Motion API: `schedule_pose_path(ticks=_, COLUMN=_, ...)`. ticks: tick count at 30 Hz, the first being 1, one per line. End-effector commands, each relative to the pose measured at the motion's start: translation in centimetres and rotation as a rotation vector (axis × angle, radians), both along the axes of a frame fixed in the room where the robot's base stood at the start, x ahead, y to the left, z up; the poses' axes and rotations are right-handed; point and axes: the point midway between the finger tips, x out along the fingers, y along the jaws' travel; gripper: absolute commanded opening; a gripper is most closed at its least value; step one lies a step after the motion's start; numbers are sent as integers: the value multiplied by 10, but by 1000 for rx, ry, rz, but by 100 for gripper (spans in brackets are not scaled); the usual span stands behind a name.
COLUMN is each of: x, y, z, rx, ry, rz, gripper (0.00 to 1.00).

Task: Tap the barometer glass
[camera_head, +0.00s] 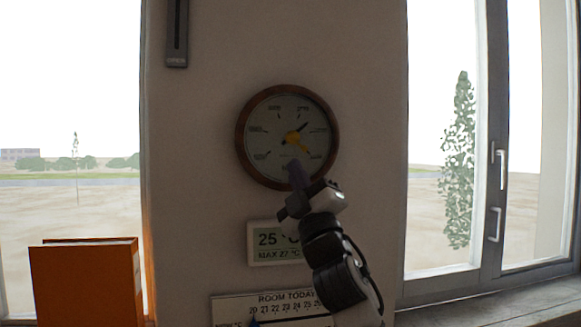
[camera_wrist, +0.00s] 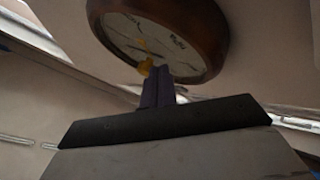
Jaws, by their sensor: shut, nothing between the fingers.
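The round barometer (camera_head: 257,107) hangs on the wall in the head view, with a brown wooden rim, a pale dial, a dark pointer and a yellow pointer. In the wrist view the barometer (camera_wrist: 212,28) fills the top, seen obliquely from below. My gripper's fingertips (camera_wrist: 158,72) overlap the lower edge of the dial there, close to the yellow pointer's hub. I cannot tell whether the fingertips touch the glass.
A digital display (camera_head: 266,254) reading 25 °C and a "ROOM TODAY" scale board (camera_head: 240,302) are on the wall below, partly behind my arm. A grey slotted fixture (camera_head: 176,35) is at upper left. An orange binder (camera_head: 85,285) stands at lower left. Windows (camera_head: 445,130) flank the wall.

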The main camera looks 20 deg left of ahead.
Motion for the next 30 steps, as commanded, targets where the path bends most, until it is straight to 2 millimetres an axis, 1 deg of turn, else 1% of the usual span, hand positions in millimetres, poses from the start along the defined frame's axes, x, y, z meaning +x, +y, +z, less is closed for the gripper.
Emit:
schedule_pose_path(ticks=10, x=7, y=5, z=0, rx=0, ry=1, rz=1, gripper=0)
schedule_pose_path(ticks=30, x=10, y=7, z=0, rx=0, ry=0, rz=0, gripper=0)
